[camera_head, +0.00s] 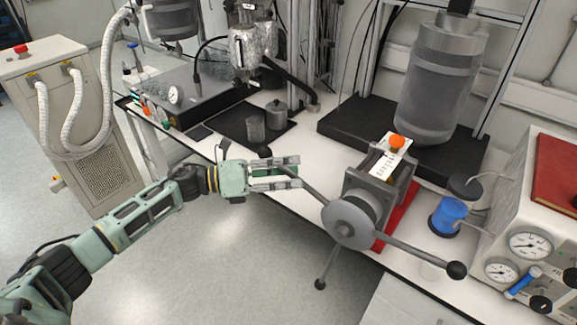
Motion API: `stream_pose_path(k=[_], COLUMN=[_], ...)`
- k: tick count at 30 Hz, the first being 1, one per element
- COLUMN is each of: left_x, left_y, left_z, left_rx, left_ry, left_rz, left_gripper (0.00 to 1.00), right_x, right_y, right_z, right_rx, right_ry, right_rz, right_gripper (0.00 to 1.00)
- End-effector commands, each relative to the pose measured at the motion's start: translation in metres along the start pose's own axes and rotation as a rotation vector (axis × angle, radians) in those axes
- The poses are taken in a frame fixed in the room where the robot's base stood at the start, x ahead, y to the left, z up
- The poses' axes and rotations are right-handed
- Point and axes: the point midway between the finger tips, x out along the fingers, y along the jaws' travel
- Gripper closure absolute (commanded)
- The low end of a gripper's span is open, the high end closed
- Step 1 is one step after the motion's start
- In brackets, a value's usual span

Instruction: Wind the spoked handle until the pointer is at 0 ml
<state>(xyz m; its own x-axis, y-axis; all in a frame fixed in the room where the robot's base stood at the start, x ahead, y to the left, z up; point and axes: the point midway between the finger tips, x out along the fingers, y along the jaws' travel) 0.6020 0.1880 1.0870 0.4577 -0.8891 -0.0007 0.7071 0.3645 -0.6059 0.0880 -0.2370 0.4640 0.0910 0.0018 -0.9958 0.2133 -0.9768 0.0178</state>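The spoked handle (348,222) is a grey hub disc on the front of a metal block. It has three spokes with dark knobs: one reaches upper left, one lower right and one down. The white scale (386,165) on top of the block has an orange knob at its far end; the pointer and the marks are too small to read. My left gripper (289,173) is at the upper-left spoke, its two fingers apart and pointing right. That spoke passes by the fingertips; I cannot tell whether they touch it. My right gripper is not in view.
The block stands on a red mat (402,215) at the bench edge. A large grey reactor vessel (440,85) stands behind it. A blue jar (449,215) and a gauge box (530,215) are at the right. A dark mat (232,124) with small metal pots lies behind my gripper.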

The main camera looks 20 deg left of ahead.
Motion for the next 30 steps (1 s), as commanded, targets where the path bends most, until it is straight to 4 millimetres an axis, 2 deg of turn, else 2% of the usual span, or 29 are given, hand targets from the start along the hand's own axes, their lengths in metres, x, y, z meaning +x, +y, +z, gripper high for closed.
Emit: stream_pose_path(k=[9, 20, 30], left_x=[0.0033, 0.0029, 0.0027], left_y=[0.0004, 0.0004, 0.0008], left_z=[-0.0001, -0.0001, -0.0001], left_rx=[0.000, -0.001, 0.000], left_ry=[-0.001, -0.001, -0.001], left_rz=[0.000, 0.001, 0.002], left_gripper=[0.69, 1.00, 1.00], right_x=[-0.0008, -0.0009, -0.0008], right_y=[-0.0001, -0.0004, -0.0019], right_z=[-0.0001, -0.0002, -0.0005], right_rx=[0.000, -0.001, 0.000], right_ry=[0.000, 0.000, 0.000], right_rz=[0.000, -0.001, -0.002], right_gripper=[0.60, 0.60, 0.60])
